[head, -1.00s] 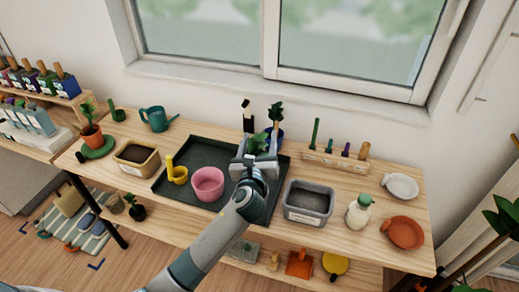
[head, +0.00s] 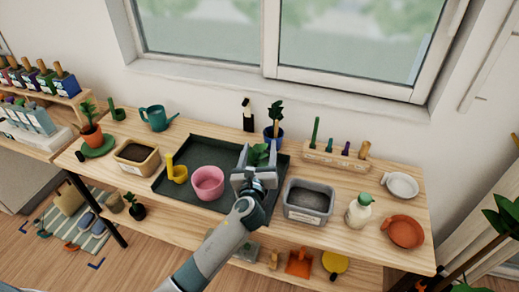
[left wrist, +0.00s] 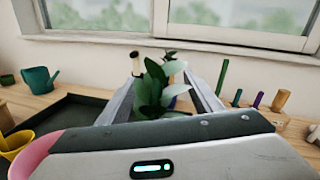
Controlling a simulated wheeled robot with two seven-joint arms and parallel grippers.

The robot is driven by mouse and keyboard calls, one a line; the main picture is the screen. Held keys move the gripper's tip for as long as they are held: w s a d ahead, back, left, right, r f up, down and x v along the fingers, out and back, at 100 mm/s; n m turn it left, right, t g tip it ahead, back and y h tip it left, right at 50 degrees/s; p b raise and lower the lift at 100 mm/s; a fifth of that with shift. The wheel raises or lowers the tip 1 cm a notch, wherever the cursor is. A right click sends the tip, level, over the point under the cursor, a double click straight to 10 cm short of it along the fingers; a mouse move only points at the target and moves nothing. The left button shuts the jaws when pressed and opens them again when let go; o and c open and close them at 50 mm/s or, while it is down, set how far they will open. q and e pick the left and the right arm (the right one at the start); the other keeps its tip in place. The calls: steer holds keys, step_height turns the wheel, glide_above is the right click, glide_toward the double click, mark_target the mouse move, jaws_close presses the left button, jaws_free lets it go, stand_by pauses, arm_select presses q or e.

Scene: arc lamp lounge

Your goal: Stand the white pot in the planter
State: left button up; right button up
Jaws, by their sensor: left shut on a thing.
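My left gripper (head: 256,166) is shut on a leafy green plant's pot over the right part of the dark tray. The plant's leaves (head: 258,154) show between the fingers, and also in the left wrist view (left wrist: 150,92). The pot under the leaves is hidden by the gripper, so its white colour cannot be seen. The pink round planter (head: 207,184) stands on the tray, left of the gripper and apart from it. Its pink edge (left wrist: 35,152) shows at the lower left in the left wrist view. My right gripper is not in view.
The dark tray (head: 200,148) also holds a yellow cup (head: 178,174). A blue pot with a plant (head: 273,133) and a dark bottle (head: 248,118) stand behind.

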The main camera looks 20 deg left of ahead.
arm_select(q)
steer(key=shift+f, duration=0.25)
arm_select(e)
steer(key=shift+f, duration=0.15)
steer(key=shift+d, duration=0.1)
arm_select(q)
steer(key=o, duration=1.7)
steer(key=shift+o, duration=1)
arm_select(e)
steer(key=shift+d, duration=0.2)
arm_select(q)
steer(key=shift+r, duration=0.1)
